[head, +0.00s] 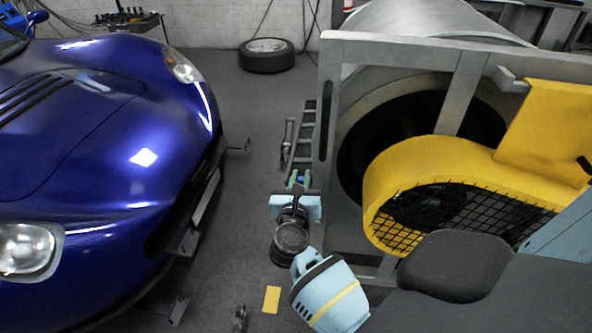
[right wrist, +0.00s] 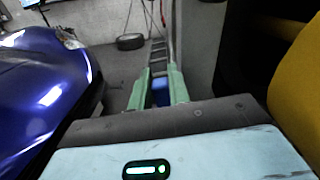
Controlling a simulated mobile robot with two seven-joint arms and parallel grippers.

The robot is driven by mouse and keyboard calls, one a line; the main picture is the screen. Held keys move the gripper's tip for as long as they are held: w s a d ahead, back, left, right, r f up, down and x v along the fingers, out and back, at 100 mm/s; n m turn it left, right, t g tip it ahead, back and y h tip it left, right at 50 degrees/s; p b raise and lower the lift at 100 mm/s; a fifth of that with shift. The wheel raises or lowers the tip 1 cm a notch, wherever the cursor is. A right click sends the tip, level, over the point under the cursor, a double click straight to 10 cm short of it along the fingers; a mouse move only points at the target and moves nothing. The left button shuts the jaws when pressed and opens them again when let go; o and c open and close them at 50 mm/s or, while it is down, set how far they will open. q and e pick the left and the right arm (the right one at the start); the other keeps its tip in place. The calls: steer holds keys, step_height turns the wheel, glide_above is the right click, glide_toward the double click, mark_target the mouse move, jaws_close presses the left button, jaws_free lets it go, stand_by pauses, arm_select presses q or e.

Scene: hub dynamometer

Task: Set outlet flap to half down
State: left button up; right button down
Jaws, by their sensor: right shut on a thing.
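The yellow blower (head: 415,170) stands at the right in the head view, with a black mesh grille on its front and a square yellow duct (head: 548,125) rising at its upper right. I cannot make out the outlet flap for certain. My right gripper (head: 298,179) is left of the blower, apart from it, over the floor beside the grey frame. Its green fingers (right wrist: 161,88) are closed on a small blue piece (right wrist: 162,92), mostly hidden between them. I cannot tell whether that piece is part of the flap. My left gripper is not in view.
A blue car (head: 100,150) fills the left side. A grey metal frame (head: 322,110) with a large drum stands behind the blower. A loose tyre (head: 266,56) lies by the back wall. The floor between car and frame is mostly clear, with a yellow patch (head: 272,299).

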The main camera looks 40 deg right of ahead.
steer(key=shift+w+a+f+n, duration=0.25)
steer(key=shift+w+a+n, duration=0.6)
steer(key=shift+n, duration=0.45)
steer(key=c, duration=1.3)
jaws_free()
steer(key=shift+w+d, duration=0.1)
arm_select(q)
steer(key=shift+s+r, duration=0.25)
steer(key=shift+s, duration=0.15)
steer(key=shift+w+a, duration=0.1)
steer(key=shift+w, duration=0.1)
